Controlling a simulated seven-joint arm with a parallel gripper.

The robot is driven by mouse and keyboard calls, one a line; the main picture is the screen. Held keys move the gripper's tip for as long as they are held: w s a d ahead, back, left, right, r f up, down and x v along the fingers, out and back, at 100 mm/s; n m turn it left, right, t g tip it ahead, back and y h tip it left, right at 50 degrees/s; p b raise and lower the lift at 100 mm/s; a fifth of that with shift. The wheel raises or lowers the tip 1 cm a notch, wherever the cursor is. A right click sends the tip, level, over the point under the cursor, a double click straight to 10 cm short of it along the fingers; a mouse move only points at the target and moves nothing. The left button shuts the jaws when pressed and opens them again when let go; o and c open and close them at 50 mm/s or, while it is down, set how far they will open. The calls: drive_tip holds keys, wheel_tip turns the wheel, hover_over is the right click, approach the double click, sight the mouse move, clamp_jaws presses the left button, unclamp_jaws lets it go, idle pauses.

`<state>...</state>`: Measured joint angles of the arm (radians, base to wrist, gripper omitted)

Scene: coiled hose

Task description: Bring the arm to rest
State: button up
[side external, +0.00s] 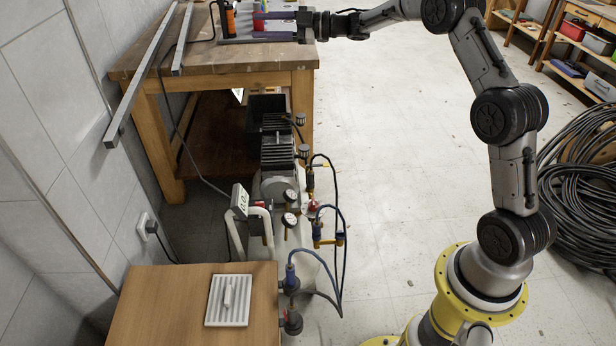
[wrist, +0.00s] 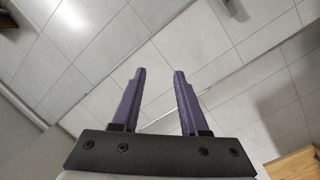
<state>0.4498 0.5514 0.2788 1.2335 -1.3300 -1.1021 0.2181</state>
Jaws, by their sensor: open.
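My gripper (side external: 257,26) is at the top of the side external view, reaching left over the wooden workbench (side external: 222,56). Its two purple fingers are apart. In the wrist view, the fingers of my gripper (wrist: 159,72) stand open with nothing between them; pale tiles show behind. My arm arches from the yellow base at lower right up past the top edge, so part of it is out of the picture. The coiled black hose (side external: 580,225) lies at the right edge, well away from my gripper.
Bottles and small items (side external: 232,18) stand on the workbench close to my fingers. A tiled wall (side external: 50,110) with metal rails runs along the left. A compressor (side external: 277,150) with hoses and gauges and a small wooden table (side external: 150,310) stand below. The middle floor (side external: 400,150) is clear.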

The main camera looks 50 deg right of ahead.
drive_tip(key=s+a+r+m+t+h, duration=0.2)
drive_tip(key=s+a+r, duration=0.15)
drive_tip(key=r, duration=0.55)
drive_tip(key=s+a+r+m+t+h, duration=0.2)
drive_tip(key=s+a+r, duration=0.15)
drive_tip(key=r, duration=0.55)
drive_tip(key=s+a+r+m+h, duration=0.1)
drive_tip(key=s+r+m+h, duration=0.3)
drive_tip(key=s, duration=0.7)
drive_tip(key=s+f+m+g+h, duration=0.25)
drive_tip(key=s+f+m, duration=0.3)
drive_tip(key=s, duration=0.65)
drive_tip(key=s+a+f+m+g, duration=0.1)
drive_tip(key=s+f+g, duration=0.4)
drive_tip(key=s+f, duration=0.4)
drive_tip(key=s+a+f+m+g, duration=0.1)
drive_tip(key=s+f+g, duration=0.4)
drive_tip(key=s+f, duration=0.5)
wheel_tip(320, 180, down, 5)
drive_tip(key=shift+a+r+m+y, duration=0.15)
drive_tip(key=shift+m+y, duration=0.2)
drive_tip(key=shift+g, duration=0.25)
